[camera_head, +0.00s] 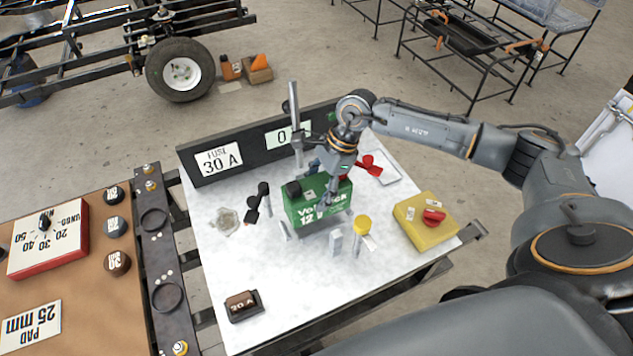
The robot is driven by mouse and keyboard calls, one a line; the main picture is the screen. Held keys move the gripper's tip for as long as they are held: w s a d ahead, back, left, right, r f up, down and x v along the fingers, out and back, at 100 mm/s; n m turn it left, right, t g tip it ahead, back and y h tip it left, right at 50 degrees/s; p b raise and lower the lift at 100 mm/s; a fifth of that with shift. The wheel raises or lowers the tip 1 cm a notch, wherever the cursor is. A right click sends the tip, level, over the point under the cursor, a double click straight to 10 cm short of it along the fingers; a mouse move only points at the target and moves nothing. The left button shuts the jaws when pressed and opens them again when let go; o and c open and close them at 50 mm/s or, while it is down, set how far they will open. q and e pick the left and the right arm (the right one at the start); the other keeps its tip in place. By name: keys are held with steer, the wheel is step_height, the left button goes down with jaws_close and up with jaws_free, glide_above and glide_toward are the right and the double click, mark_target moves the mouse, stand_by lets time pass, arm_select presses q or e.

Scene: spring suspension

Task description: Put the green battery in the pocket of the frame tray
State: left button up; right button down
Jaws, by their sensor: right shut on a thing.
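The green battery (304,213), with white lettering and "12" on its front, is upright over the middle of the white frame tray (275,282). My right gripper (330,190) reaches down from above and is shut on the battery's top; the wrist hides part of the battery. Small grey uprights (335,241) stand around the battery's front and sides, where the pocket appears to be. I cannot tell whether the battery's underside touches the tray. My left gripper is not in view.
A black back panel (257,148) carries "FUSE 30 A" and "0" labels. On the tray are a black clamp lead (254,207), red clamp (372,166), yellow-capped post (362,226), yellow switch box (414,219) and "30 A" fuse (241,304). The tray's front is mostly clear.

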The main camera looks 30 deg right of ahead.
mark_target(317, 203)
steer(key=shift+w+a+f, duration=0.1)
steer(key=shift+w+f, duration=0.05)
steer(key=shift+f, duration=2)
steer(key=shift+c, duration=1.7)
jaws_free()
steer(key=shift+s+f, duration=0.25)
steer(key=b+v, duration=0.1)
steer(key=v, duration=1.1)
steer(key=shift+r, duration=0.1)
